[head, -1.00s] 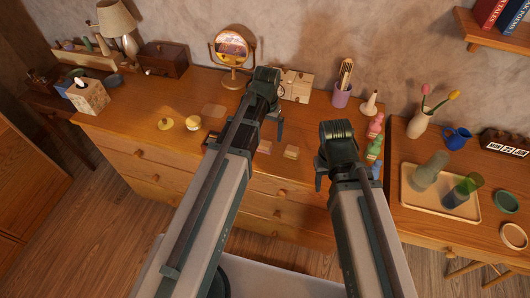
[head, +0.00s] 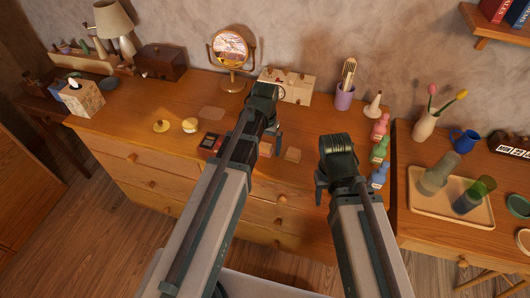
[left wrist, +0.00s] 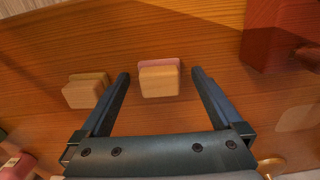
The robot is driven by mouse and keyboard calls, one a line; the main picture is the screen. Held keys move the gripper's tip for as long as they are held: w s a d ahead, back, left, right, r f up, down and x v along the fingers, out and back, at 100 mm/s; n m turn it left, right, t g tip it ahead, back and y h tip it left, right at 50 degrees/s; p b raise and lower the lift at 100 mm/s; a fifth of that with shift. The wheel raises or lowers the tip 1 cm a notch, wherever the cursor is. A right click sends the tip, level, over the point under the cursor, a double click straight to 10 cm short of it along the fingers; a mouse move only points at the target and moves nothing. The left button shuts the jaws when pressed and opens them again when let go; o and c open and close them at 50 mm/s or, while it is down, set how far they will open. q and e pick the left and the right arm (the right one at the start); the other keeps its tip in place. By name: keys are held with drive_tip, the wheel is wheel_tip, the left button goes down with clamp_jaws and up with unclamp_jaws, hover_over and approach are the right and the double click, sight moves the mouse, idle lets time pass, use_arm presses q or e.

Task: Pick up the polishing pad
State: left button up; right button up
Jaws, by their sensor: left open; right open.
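Two small wooden blocks with coloured pads beneath lie on the dresser top. One has a pink pad (left wrist: 158,80); the other has an olive-yellow pad (left wrist: 85,90). I cannot tell from looks which is the polishing pad. My left gripper (left wrist: 160,74) is open and points down, with the pink-padded block between its fingertips in the left wrist view, not gripped. In the head view my left gripper (head: 266,138) hides that block, while the olive-padded block (head: 293,155) shows just to its right. My right gripper (head: 337,180) is open and empty at the dresser's front right.
A dark red case (head: 211,142) lies left of the blocks. A yellow lid (head: 161,126) and a round pot (head: 190,126) are further left. Coloured bottles (head: 379,152) stand at the right edge.

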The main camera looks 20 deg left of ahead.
sight(265, 146)
use_arm(q)
drive_tip(key=shift+r, duration=0.1)
drive_tip(key=c, duration=1.4)
drive_tip(key=shift+r, duration=0.1)
drive_tip(key=shift+c, duration=0.2)
drive_tip(key=shift+r+p, duration=0.6)
drive_tip(key=shift+p, duration=0.1)
wheel_tip(265, 146, up, 3)
drive_tip(key=p, duration=0.3)
drive_tip(key=s+d, duration=1.1)
drive_tip(key=shift+s+r+p, duration=0.2)
drive_tip(key=shift+r+p, duration=0.1)
drive_tip(key=shift+d, duration=0.1)
drive_tip(key=o, duration=0.7)
drive_tip(key=c, duration=0.6)
